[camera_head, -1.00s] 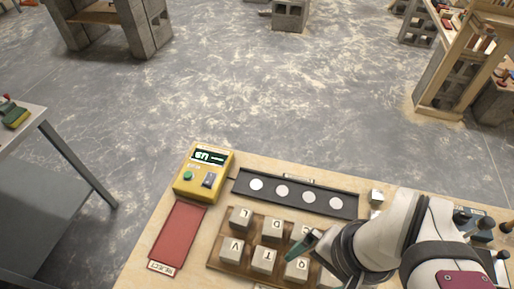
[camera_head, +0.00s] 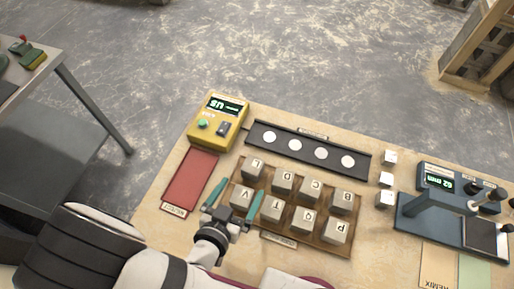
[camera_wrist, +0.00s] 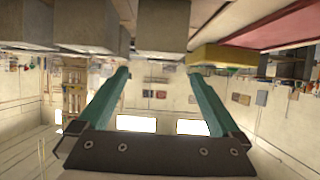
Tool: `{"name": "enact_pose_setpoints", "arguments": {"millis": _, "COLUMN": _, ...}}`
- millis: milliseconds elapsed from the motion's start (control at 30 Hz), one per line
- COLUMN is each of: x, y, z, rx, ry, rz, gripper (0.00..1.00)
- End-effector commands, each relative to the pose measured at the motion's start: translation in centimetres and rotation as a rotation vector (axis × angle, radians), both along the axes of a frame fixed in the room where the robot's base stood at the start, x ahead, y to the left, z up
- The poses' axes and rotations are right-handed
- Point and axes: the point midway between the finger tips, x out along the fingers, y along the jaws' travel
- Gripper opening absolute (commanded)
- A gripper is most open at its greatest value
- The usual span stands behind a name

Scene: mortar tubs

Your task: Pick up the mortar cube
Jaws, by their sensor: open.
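Several grey mortar cubes with letters on top stand in two rows in a brown tray (camera_head: 295,242). The V cube (camera_head: 240,197) is at the front left, with the T cube (camera_head: 271,208), Q cube (camera_head: 303,219) and P cube (camera_head: 337,231) to its right. My gripper (camera_head: 240,187) is open and empty at the tray's left end, its fingers on either side of the V cube in the picture; I cannot tell whether they touch it. In the wrist view my gripper (camera_wrist: 158,72) is open, with a grey cube (camera_wrist: 162,28) above and between the fingertips.
A red reject pad (camera_head: 190,180) and a yellow meter (camera_head: 218,122) are at the left. A black strip with white discs (camera_head: 308,148) lies behind the tray. Small white cubes (camera_head: 386,179) and a blue gauge (camera_head: 440,222) stand at the right.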

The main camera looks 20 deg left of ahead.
Motion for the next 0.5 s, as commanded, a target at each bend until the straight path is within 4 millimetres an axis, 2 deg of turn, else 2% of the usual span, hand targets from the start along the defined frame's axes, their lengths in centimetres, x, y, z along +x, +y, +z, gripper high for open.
{"name": "enact_pose_setpoints", "arguments": {"millis": 100, "x": 2.5, "y": -0.1, "z": -1.2, "rx": 0.0, "ry": 0.002, "rz": -0.007, "gripper": 1.0}}
{"name": "enact_pose_setpoints", "arguments": {"millis": 333, "x": 5.0, "y": 0.0, "z": -2.3, "rx": 0.002, "ry": 0.002, "rz": -0.004, "gripper": 1.0}}
{"name": "enact_pose_setpoints", "arguments": {"millis": 500, "x": 8.2, "y": 0.1, "z": -3.3, "rx": 0.002, "ry": 0.003, "rz": -0.005, "gripper": 1.0}}
